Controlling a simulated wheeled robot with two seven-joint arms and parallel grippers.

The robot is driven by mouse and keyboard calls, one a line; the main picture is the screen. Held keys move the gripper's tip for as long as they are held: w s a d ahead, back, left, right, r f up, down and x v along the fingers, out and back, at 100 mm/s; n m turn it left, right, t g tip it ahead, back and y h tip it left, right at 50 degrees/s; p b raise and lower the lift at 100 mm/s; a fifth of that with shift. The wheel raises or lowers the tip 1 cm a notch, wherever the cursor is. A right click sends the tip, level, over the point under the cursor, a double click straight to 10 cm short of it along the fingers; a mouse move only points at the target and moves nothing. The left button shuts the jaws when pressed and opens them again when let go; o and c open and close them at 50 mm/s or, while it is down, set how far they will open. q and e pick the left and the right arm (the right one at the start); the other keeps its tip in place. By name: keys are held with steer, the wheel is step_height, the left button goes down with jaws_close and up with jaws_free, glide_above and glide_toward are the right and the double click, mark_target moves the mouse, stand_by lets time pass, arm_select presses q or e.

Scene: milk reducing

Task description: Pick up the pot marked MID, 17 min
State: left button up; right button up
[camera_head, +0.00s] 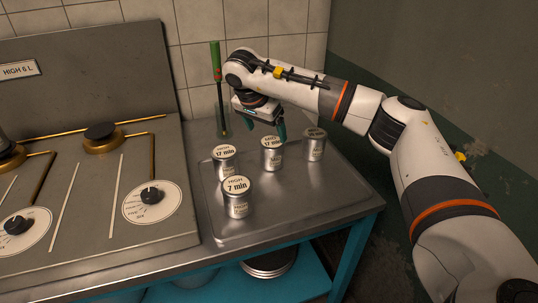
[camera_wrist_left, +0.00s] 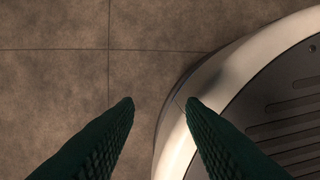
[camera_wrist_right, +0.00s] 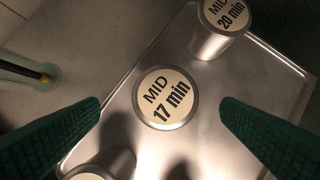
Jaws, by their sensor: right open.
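The silver pot marked MID, 17 min (camera_head: 271,158) stands upright on a metal tray. Its round cream lid label (camera_wrist_right: 165,98) faces up in the right wrist view. My right gripper (camera_head: 262,127) is open above and behind this pot in the head view. In the right wrist view its green fingers (camera_wrist_right: 160,104) lie left and right of the lid, with gaps on both sides. My left gripper (camera_wrist_left: 159,104) is open and empty over a tiled floor, beside a pale rounded base; it is outside the head view.
A pot marked MID, 20 min (camera_wrist_right: 222,14) stands right of the MID 17 pot. Another 17 min pot (camera_head: 225,170) and a HIGH 7 min pot (camera_head: 237,207) stand left and in front. The tray (camera_head: 290,200) is bare at front right. A green-handled tool (camera_head: 216,62) stands behind.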

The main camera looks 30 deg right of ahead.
mark_target(270, 141)
steer(key=x, duration=0.4)
steer(key=shift+d+f, duration=0.1)
steer(key=shift+f, duration=0.2)
steer(key=x, duration=0.3)
steer(key=s+x, duration=0.1)
steer(key=shift+w+f, duration=0.1)
steer(key=shift+f, duration=0.6)
arm_select(q)
steer(key=shift+w+d+r, duration=0.1)
steer(key=shift+w+r, duration=0.55)
steer(key=shift+w, duration=0.2)
arm_select(e)
steer(key=shift+w, duration=0.1)
steer(key=c, duration=1.2)
steer(key=shift+r, duration=0.15)
